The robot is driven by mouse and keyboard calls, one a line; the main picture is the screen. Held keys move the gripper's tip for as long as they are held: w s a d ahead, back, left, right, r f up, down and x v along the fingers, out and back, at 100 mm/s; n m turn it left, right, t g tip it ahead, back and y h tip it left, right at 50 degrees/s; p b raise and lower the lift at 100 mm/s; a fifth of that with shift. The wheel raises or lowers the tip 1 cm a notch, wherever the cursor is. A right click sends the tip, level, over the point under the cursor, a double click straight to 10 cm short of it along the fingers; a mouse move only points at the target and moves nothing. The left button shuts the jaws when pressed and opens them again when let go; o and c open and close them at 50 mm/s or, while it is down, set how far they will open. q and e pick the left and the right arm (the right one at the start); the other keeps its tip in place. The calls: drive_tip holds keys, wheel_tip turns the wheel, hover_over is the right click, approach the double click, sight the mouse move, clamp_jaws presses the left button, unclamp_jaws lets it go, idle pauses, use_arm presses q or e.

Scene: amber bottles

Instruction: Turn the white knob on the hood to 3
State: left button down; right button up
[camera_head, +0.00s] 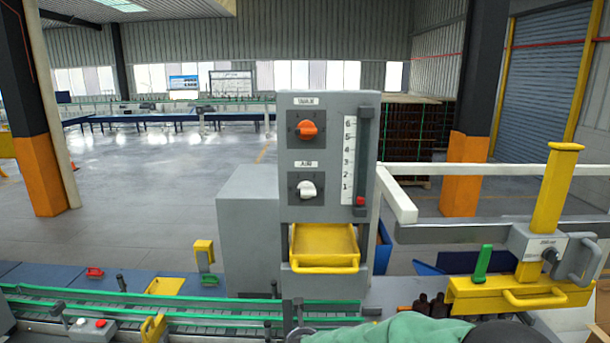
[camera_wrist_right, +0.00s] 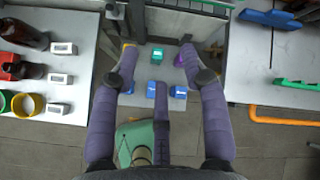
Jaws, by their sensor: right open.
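The white knob (camera_head: 307,190) sits on a dark square plate on the front of the grey hood panel (camera_head: 330,103), under a small label. An orange knob (camera_head: 308,129) is on a similar plate above it. Neither gripper can be made out in the head view.
A yellow tray (camera_head: 324,262) juts out below the knobs. A green-railed conveyor (camera_head: 190,308) runs along the front left. A yellow post fixture (camera_head: 553,205) stands at the right. Dark bottles (camera_head: 438,304) stand low at the front. Small blue blocks (camera_wrist_right: 178,91) lie below my right fingers.

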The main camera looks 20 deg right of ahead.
drive_tip(key=w+r+n+t+h+p, duration=0.1)
drive_tip(key=w+r+n+t, duration=0.15)
drive_tip(key=r, duration=0.65)
drive_tip(key=w+r+n+t+p, duration=0.1)
drive_tip(key=r+n+t+p, duration=0.15)
drive_tip(key=r, duration=0.65)
drive_tip(key=n+t+h+p, duration=0.1)
drive_tip(key=n+t+h, duration=0.1)
drive_tip(key=n+t, duration=0.25)
approach(306, 196)
use_arm(q)
wheel_tip(306, 196, up, 8)
drive_tip(key=p, duration=0.2)
use_arm(e)
drive_tip(key=shift+g, duration=0.45)
drive_tip(key=x, duration=0.8)
drive_tip(key=shift+w+r, duration=0.35)
drive_tip(key=shift+r, duration=0.05)
clamp_jaws()
